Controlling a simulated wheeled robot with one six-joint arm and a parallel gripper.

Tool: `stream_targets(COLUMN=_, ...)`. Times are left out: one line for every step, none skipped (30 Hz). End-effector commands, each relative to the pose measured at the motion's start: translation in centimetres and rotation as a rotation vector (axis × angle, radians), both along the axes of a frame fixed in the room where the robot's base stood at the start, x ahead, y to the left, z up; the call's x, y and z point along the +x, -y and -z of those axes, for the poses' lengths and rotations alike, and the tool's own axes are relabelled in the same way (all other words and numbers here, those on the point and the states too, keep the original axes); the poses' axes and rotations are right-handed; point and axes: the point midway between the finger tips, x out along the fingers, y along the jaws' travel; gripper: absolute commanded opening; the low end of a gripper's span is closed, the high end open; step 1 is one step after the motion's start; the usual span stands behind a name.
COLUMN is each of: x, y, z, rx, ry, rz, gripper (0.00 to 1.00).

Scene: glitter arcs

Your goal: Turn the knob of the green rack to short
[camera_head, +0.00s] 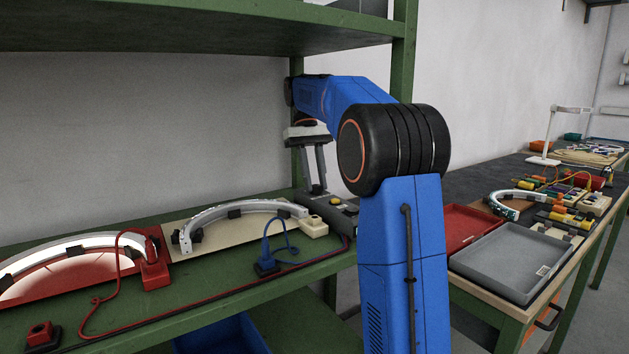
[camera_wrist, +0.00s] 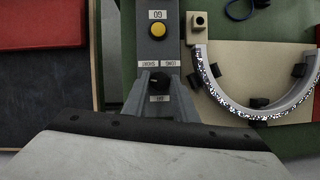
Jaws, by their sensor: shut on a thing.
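The green rack (camera_head: 200,38) holds a grey control box (camera_head: 345,222) at the right end of its lower shelf. In the wrist view the box (camera_wrist: 171,47) carries a yellow button (camera_wrist: 158,30), a black knob (camera_wrist: 160,78) and upside-down labels reading SHORT and LONG between them. My gripper (camera_head: 318,188) reaches down onto the box, its fingers on either side of the knob. The wrist view shows my gripper (camera_wrist: 160,84) shut on the knob. The knob is hidden in the head view, and I cannot tell which label it points to.
A curved metal arc on a beige board (camera_head: 235,222), a red plug block (camera_head: 153,265) and a blue plug (camera_head: 266,265) with cables lie left of the box. The upper shelf hangs above. A dark table at right holds red and grey trays (camera_head: 512,262).

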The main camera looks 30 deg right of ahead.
Motion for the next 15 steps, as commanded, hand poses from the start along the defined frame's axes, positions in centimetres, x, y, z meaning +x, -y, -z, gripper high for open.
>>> stream_targets(x=0.02, y=0.08, z=0.06, rx=0.0, ry=0.002, rz=0.04, gripper=0.03)
stream_targets(x=0.01, y=0.11, z=0.08, rx=0.001, ry=0.003, rz=0.065, gripper=0.03)
stream_targets(x=-0.01, y=0.16, z=0.1, rx=-0.001, ry=0.004, rz=0.097, gripper=0.03)
stream_targets(x=-0.01, y=0.17, z=0.12, rx=0.001, ry=0.004, rz=0.121, gripper=0.03)
stream_targets(x=-0.01, y=0.18, z=0.13, rx=0.0, ry=0.004, rz=0.142, gripper=0.03)
stream_targets(x=-0.02, y=0.2, z=0.14, rx=0.0, ry=0.004, rz=0.169, gripper=0.03)
stream_targets(x=-0.02, y=0.2, z=0.15, rx=0.0, ry=0.004, rz=0.19, gripper=0.03)
stream_targets(x=-0.02, y=0.19, z=0.15, rx=0.001, ry=0.003, rz=0.207, gripper=0.03)
stream_targets(x=-0.03, y=0.19, z=0.16, rx=0.001, ry=0.003, rz=0.23, gripper=0.03)
stream_targets(x=-0.03, y=0.21, z=0.16, rx=0.001, ry=0.002, rz=0.246, gripper=0.03)
stream_targets(x=-0.03, y=0.23, z=0.16, rx=0.0, ry=0.002, rz=0.261, gripper=0.03)
stream_targets(x=-0.03, y=0.25, z=0.16, rx=0.0, ry=0.001, rz=0.279, gripper=0.03)
stream_targets(x=-0.03, y=0.25, z=0.16, rx=0.001, ry=0.001, rz=0.291, gripper=0.03)
stream_targets(x=-0.04, y=0.26, z=0.15, rx=0.002, ry=0.0, rz=0.303, gripper=0.03)
stream_targets(x=-0.04, y=0.27, z=0.15, rx=0.001, ry=0.0, rz=0.316, gripper=0.03)
